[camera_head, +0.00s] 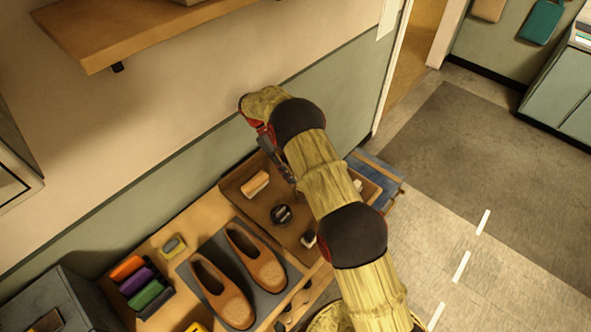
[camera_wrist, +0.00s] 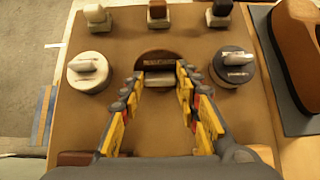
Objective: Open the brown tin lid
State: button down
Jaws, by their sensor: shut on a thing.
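The brown tin lid (camera_wrist: 156,53) is in the upper middle of the wrist view, with a pale grip (camera_wrist: 157,79) on its near side. My gripper (camera_wrist: 160,77) is around this grip, one yellow-padded finger on each side, shut on it. The fingers hide parts of the lid, and I cannot tell whether it is lifted off its tin. In the head view my gripper (camera_head: 286,170) is low over the tray, and my arm hides the brown tin.
In the wrist view a white tin (camera_wrist: 88,72) stands left and a dark tin (camera_wrist: 233,68) right, both close to my fingers. Brown shoes (camera_head: 256,256) lie beside the tray (camera_head: 232,190).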

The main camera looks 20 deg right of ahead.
jog(key=shift+w, duration=0.1)
dwell(0.3)
jog(key=c, duration=1.4)
grip_release()
jog(key=shift+o, duration=0.7)
notch_tip(320, 180, up, 10)
jog(key=shift+c, duration=0.2)
